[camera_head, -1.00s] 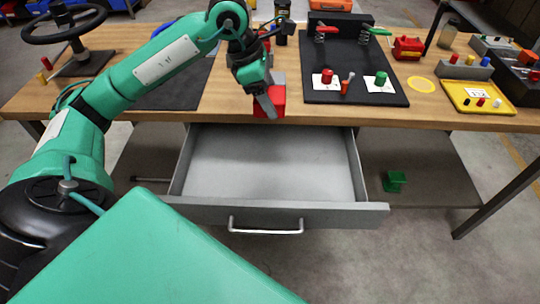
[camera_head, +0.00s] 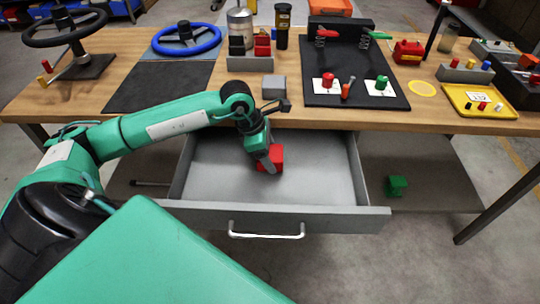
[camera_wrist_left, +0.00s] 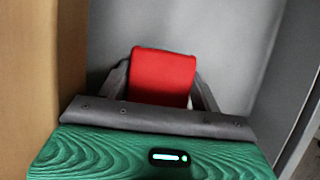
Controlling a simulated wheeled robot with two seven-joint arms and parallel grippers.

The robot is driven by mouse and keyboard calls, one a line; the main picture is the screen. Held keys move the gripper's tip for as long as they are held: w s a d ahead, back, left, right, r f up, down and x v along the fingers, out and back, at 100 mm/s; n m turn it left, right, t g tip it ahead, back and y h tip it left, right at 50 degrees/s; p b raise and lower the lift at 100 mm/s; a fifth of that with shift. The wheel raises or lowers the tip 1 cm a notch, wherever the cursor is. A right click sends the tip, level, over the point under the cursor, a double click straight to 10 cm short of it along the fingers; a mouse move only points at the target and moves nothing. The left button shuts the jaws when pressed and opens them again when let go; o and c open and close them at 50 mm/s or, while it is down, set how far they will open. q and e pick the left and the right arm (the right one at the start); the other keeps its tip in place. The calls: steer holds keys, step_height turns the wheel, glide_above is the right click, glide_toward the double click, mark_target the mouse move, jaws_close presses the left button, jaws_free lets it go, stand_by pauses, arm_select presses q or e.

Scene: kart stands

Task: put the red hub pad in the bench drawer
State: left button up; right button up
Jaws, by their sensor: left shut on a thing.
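The red hub pad (camera_head: 275,156) is a red block between the fingers of my left gripper (camera_head: 268,165), inside the open bench drawer (camera_head: 215,178). In the left wrist view the red hub pad (camera_wrist_left: 162,76) sits between the two grey fingers of the left gripper (camera_wrist_left: 160,95), with the grey drawer floor (camera_wrist_left: 230,50) behind it. The left gripper is shut on the pad. I cannot tell whether the pad touches the drawer floor. The drawer is pulled well out and holds nothing else that I see. My right gripper is not in view.
The wooden bench top (camera_head: 235,103) lies above and behind the drawer. A grey block (camera_head: 274,87) stands near its front edge. A black board (camera_head: 355,93) with red and green parts is to the right. A green piece (camera_head: 396,186) lies on the lower shelf.

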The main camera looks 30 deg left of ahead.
arm_select(q)
steer(key=shift+f, duration=0.55)
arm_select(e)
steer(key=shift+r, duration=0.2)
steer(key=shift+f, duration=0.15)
arm_select(q)
steer(key=o, duration=0.7)
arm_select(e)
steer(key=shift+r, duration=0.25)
arm_select(q)
steer(key=shift+r, duration=0.15)
steer(key=v, duration=1.1)
steer(key=shift+s+a+r, duration=0.15)
steer(key=shift+r, duration=0.2)
